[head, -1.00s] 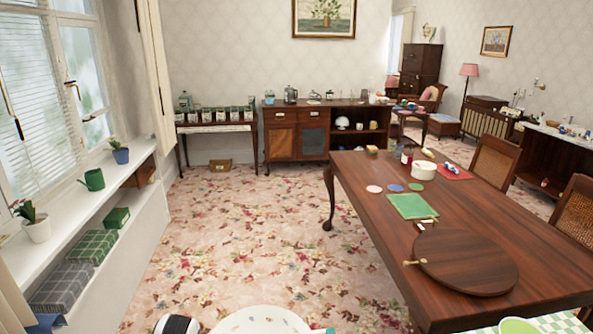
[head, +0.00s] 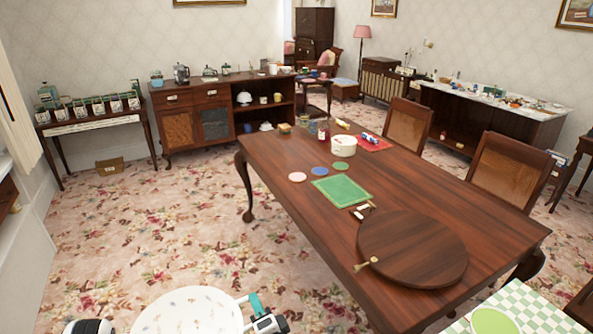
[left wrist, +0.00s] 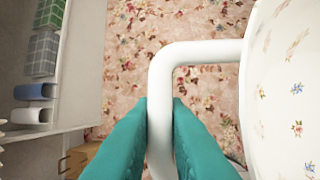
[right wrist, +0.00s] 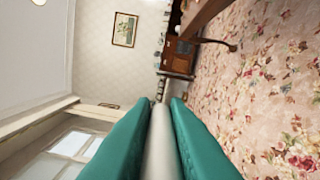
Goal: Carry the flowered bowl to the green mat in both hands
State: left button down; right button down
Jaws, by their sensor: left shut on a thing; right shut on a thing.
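The white flowered bowl (head: 190,312) is at the bottom of the head view, held above the floor; its lower part is cut off. My left gripper (left wrist: 160,125) is shut on the bowl's white handle, with small blue and orange flowers on the bowl wall beside it. My right gripper (head: 254,303) is at the bowl's right side, and in the right wrist view its teal fingers close on a pale handle bar (right wrist: 161,140). The green mat (head: 342,190) lies flat on the dark wooden table, farther off and to the right of the bowl.
The table (head: 300,224) bears a round wooden board (head: 415,245) nearer than the mat, small coloured discs and a white pot (head: 343,146) beyond it. Chairs (head: 518,175) stand along its far side. Flowered carpet (head: 150,230) is open left of the table.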

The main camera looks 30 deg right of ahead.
aim_at(342, 188)
jog(key=i, duration=1)
jog(key=i+j+z, duration=0.1)
jog(key=i+z, duration=0.25)
jog(key=i, duration=0.65)
jog(key=i+j+z, duration=0.1)
jog(key=i+z, duration=0.35)
jog(key=i, duration=0.6)
jog(key=i+z, duration=0.3)
jog(key=i+j+z, duration=0.25)
jog(key=i+l+z, duration=0.1)
jog(key=z, duration=1.5)
